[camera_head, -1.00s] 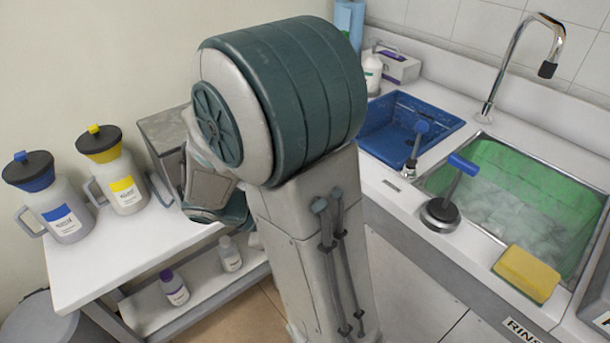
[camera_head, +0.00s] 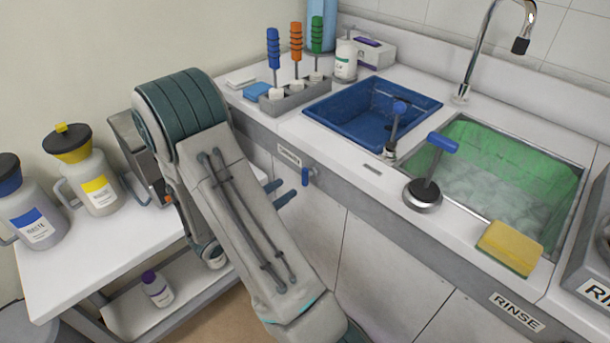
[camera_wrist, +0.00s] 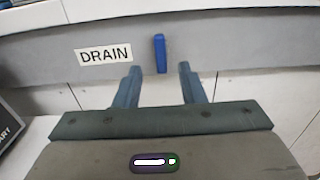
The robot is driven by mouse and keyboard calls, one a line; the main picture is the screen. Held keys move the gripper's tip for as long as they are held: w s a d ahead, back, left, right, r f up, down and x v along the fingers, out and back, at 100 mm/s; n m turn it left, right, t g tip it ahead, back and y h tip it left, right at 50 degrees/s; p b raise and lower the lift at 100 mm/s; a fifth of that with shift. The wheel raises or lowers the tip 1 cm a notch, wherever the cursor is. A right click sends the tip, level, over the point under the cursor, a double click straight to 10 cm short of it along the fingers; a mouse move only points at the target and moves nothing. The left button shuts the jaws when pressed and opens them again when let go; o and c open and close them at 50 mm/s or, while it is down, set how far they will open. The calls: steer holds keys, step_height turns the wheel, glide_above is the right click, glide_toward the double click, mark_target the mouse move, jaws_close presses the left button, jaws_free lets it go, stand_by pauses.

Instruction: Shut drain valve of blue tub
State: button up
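The blue tub (camera_head: 352,103) is set in the counter to the left of the green sink. Its drain valve has a blue lever handle (camera_head: 305,177) on the counter's front face, beside a DRAIN label (camera_head: 289,157). In the wrist view the handle (camera_wrist: 160,52) is upright, just right of the DRAIN label (camera_wrist: 104,54). My gripper (camera_head: 283,192) is open and empty, a little left of and below the handle in the head view. In the wrist view my gripper's fingertips (camera_wrist: 160,75) straddle the handle's line, with the handle ahead of them and apparently untouched.
The green sink (camera_head: 538,165) holds sudsy water, with a black-based blue-handled lever (camera_head: 423,195) and a yellow sponge (camera_head: 510,247) at its front. A side table (camera_head: 95,262) with jugs stands left of my arm. A tool rack (camera_head: 297,97) stands behind the handle.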

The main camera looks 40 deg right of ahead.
mark_target(303, 177)
steer(key=d, duration=0.8)
steer(key=shift+w+d, duration=0.3)
jaws_close()
